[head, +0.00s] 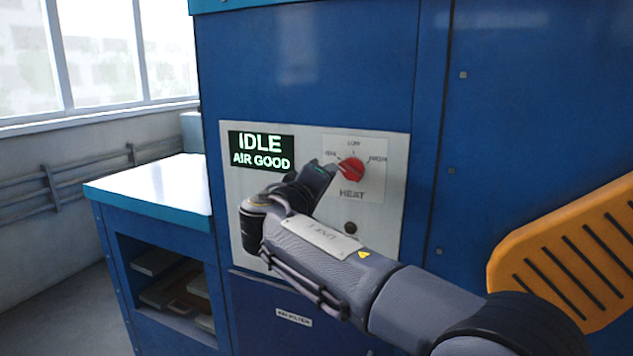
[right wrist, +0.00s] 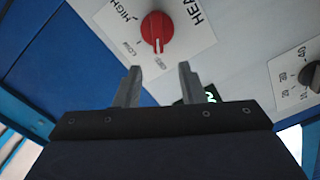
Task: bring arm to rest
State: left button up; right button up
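My right gripper (head: 326,172) is in front of the control panel, just left of the red heat knob (head: 351,169) in the head view. In the right wrist view its two fingers (right wrist: 158,88) are spread apart with nothing between them. The red knob (right wrist: 158,31) is beyond the fingertips and apart from them. Its white mark points to the off label. The display (head: 262,151) reads IDLE and AIR GOOD. My right arm reaches in from the lower right across the panel. My left gripper is not in view.
The blue machine (head: 305,65) fills the middle. A black knob (head: 350,228) is low on the panel, with its scale in the right wrist view (right wrist: 312,76). A white-topped blue table (head: 150,187) stands left. An orange slotted part (head: 590,240) is at right. Open floor shows lower left.

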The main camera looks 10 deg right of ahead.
jog(key=s+d+f+m+g+y, duration=0.1)
jog(key=s+d+f+g+y, duration=0.15)
jog(key=s+d+f, duration=0.45)
jog(key=s+d+f+m+g+y, duration=0.2)
jog(key=s+d+f+g, duration=0.2)
jog(key=d+f, duration=0.4)
jog(key=s+f+m+g+y+p, duration=0.1)
jog(key=s+f+y, duration=0.25)
jog(key=s, duration=0.45)
jog(key=s+f+m+g+y+p, duration=0.15)
jog(key=s+f, duration=0.25)
jog(key=s, duration=0.5)
jog(key=s+a+f+m+y, duration=0.1)
jog(key=s+a+f+y, duration=0.3)
jog(key=s+a, duration=0.3)
jog(key=s+f, duration=0.1)
jog(key=s, duration=0.2)
jog(key=shift+s+a+f+m, duration=0.15)
jog(key=shift+s+a+m, duration=0.1)
jog(key=shift+s+m, duration=0.1)
jog(key=shift+w, duration=0.1)
